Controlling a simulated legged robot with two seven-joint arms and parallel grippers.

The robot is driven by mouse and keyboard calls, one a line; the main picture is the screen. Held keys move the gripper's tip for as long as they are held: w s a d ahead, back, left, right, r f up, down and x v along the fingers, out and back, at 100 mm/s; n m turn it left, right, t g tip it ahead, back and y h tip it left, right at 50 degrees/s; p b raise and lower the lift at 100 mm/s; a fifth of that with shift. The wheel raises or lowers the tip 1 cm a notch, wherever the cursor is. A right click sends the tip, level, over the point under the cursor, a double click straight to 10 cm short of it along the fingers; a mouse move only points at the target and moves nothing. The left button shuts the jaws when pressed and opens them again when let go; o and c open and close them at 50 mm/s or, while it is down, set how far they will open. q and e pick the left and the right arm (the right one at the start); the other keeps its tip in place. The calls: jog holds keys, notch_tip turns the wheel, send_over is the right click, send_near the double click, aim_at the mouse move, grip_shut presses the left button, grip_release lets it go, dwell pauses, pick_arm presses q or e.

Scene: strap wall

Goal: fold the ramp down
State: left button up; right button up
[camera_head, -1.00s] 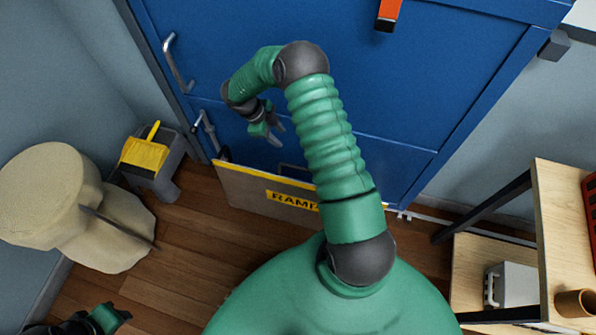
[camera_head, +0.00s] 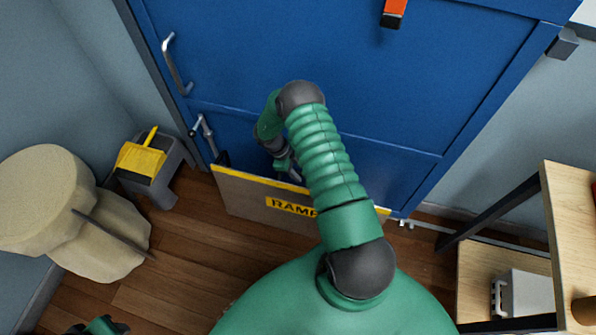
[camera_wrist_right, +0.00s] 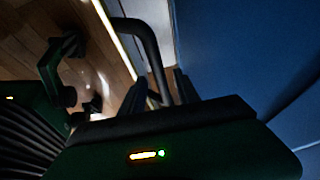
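The ramp (camera_head: 245,197) is a brown-grey panel with a yellow top edge and a yellow "RAMP" label. It stands upright in front of the blue door's lower part; my right arm covers some of it. My right gripper (camera_head: 290,170) is at its top edge, partly hidden by my forearm. In the right wrist view, a dark bent bar (camera_wrist_right: 150,45), seemingly the ramp's handle, runs down between the spread fingers (camera_wrist_right: 160,92). I cannot tell if they touch it. My left gripper (camera_head: 105,326) is at the bottom left, cut off by the frame.
The blue door (camera_head: 300,50) has a grey handle (camera_head: 175,65) and a lower latch (camera_head: 205,132) at its left. A grey stool (camera_head: 163,180) with a yellow item and a beige lumpy object (camera_head: 50,190) stand left. A wooden shelf (camera_head: 555,220) stands right. Floor before the ramp is clear.

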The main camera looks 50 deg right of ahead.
jog(key=shift+d, duration=0.1)
grip_shut()
jog(key=shift+w, duration=0.1)
dwell(1.2)
